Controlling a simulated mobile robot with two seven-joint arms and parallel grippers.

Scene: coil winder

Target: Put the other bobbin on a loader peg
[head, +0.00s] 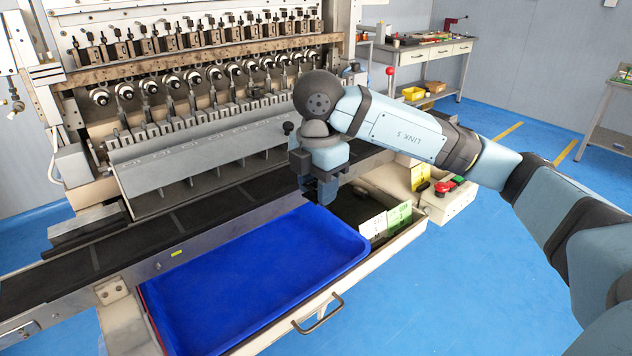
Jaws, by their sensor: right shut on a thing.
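My right gripper (319,187) points down over the back right part of the open drawer, beside the right end of the blue tray. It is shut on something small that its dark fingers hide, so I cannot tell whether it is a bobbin. No loose bobbin shows clearly in the head view. The coil winder (200,165) stands behind, with a row of round black-and-white spindle ends (172,80) across it. I cannot make out which parts are loader pegs. My left gripper is out of view.
The blue tray (250,275) looks empty and lies in the pulled-out drawer, which has a metal handle (318,315). White and green cards (399,217) stand at the drawer's right. A dark belt (190,215) runs behind. A control box with buttons (446,186) is at right.

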